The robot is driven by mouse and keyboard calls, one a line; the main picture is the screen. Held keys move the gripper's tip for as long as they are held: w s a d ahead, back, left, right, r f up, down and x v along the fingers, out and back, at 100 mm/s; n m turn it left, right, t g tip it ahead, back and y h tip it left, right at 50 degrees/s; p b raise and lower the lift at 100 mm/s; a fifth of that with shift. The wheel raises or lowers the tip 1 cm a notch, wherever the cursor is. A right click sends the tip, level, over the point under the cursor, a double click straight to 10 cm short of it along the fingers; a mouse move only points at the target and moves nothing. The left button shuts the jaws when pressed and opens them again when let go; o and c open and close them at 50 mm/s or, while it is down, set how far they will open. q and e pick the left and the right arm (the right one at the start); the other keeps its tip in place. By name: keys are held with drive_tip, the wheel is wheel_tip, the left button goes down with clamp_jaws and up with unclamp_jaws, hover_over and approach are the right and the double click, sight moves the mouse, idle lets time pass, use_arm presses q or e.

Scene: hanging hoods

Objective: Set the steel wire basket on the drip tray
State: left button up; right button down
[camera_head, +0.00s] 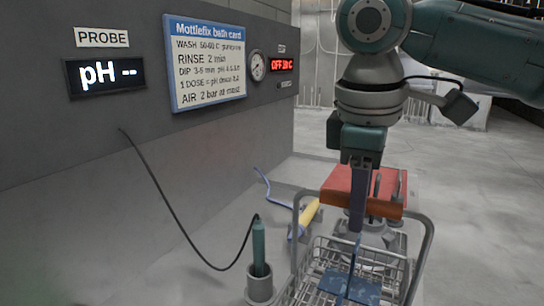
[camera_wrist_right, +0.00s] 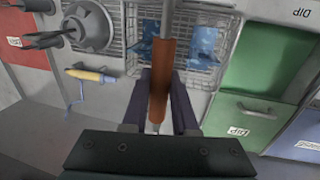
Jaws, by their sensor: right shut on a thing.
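The steel wire basket (camera_head: 394,272) is at the lower right of the head view, with blue pieces (camera_head: 350,287) in it. Its grey tube handle (camera_head: 430,245) rises to an orange-brown grip, which shows in the wrist view (camera_wrist_right: 161,65). My right gripper (camera_head: 358,205) points down from above and is shut on this grip. In the wrist view its fingers (camera_wrist_right: 160,105) stand on both sides of the grip, and the basket mesh (camera_wrist_right: 203,70) lies beyond. I cannot make out the drip tray for sure. My left gripper is not in view.
A probe (camera_head: 259,245) stands in a grey holder (camera_head: 260,287), its cable running to the wall panel. A yellow-handled tool (camera_head: 305,218) lies left of the basket. The wrist view shows a green basin (camera_wrist_right: 265,60), a green labelled box (camera_wrist_right: 240,122) and a red labelled area (camera_wrist_right: 20,55).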

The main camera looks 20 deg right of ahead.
wheel_tip(320, 180, down, 9)
idle(0.5)
drive_tip(key=shift+f, duration=0.1)
drive_tip(key=c, duration=0.7)
unclamp_jaws()
drive_tip(key=shift+f, duration=0.1)
wheel_tip(320, 180, up, 11)
drive_tip(key=s+a, duration=0.1)
drive_tip(key=a, duration=0.1)
drive_tip(key=s+a+f+m+t+y, duration=0.1)
drive_tip(key=s+a+f+y, duration=0.3)
drive_tip(key=s+a+f, duration=0.65)
drive_tip(key=s+d+m, duration=0.1)
drive_tip(key=s+d, duration=0.1)
drive_tip(key=s, duration=0.1)
drive_tip(key=s+d+f+m+h, duration=0.1)
drive_tip(key=s+d+m, duration=0.1)
drive_tip(key=s, duration=0.1)
drive_tip(key=s+d+m+t+h, duration=0.1)
drive_tip(key=s+d+m, duration=0.1)
drive_tip(key=s, duration=0.1)
drive_tip(key=shift+s+d+f, duration=0.15)
drive_tip(key=shift+s+d, duration=0.05)
drive_tip(key=shift+d, duration=0.05)
